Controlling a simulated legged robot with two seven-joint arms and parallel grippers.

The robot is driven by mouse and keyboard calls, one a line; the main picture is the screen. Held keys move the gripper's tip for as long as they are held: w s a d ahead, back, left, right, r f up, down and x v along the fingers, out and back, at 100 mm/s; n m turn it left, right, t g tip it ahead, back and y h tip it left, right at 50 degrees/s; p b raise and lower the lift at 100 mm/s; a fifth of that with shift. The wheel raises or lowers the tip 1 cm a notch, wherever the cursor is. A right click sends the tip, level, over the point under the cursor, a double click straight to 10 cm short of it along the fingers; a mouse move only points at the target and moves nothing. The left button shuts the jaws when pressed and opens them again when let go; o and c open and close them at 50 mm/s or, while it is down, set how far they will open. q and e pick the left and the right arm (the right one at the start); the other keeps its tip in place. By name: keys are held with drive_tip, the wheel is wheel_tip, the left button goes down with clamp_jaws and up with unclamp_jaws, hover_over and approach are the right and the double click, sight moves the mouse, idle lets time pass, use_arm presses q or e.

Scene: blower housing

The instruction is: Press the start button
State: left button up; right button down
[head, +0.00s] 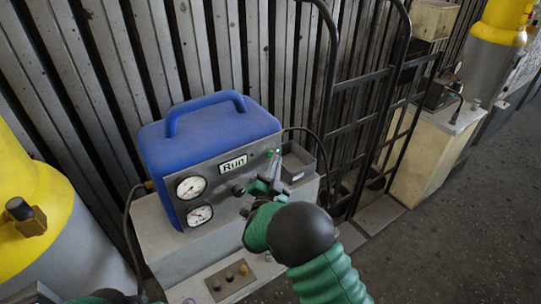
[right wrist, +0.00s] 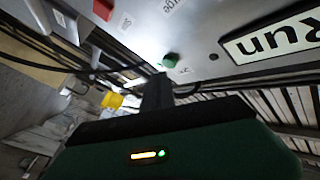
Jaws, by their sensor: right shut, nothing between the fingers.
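The blue blower housing (head: 215,130) has a grey front panel with two round gauges and a "Run" label (head: 233,164). A small green button (head: 270,153) is at the panel's upper right. It also shows in the right wrist view (right wrist: 171,60), with a red button (right wrist: 103,9) farther left. My right gripper (head: 276,164) is shut and empty, its tips close to the green button. In the right wrist view the shut fingers (right wrist: 157,88) end just below the button. I cannot tell whether they touch it. My left gripper is not visible.
A small grey open bin (head: 298,162) sits right of the panel. A black hand truck (head: 365,100) leans at the ribbed wall. A yellow-topped cylinder (head: 30,190) stands at left. A plate with several knobs (head: 230,281) lies below. Floor at right is clear.

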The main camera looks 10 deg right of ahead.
drive_tip(key=s, duration=0.1)
drive_tip(key=s+d, duration=0.1)
drive_tip(key=s, duration=0.1)
drive_tip(key=s+d, duration=0.1)
drive_tip(key=s, duration=0.1)
drive_tip(key=shift+s, duration=0.25)
idle(0.5)
drive_tip(key=s+a+f+n+g+y, duration=0.2)
drive_tip(key=s+f+n+g+y, duration=0.3)
drive_tip(key=f+n+g+y, duration=0.15)
drive_tip(key=s+f+n+g, duration=0.1)
drive_tip(key=s+n+g, duration=0.1)
drive_tip(key=s, duration=0.5)
drive_tip(key=s+d+f+n+g+y, duration=0.1)
drive_tip(key=s+n+g, duration=0.1)
drive_tip(key=s, duration=0.6)
drive_tip(key=s+d+f+n+g, duration=0.1)
drive_tip(key=s+g, duration=0.3)
drive_tip(key=s, duration=0.4)
drive_tip(key=shift+s+d+f+n+g+y+p, duration=0.2)
drive_tip(key=shift+f+n+g+y+p, duration=0.2)
drive_tip(key=shift+f, duration=0.2)
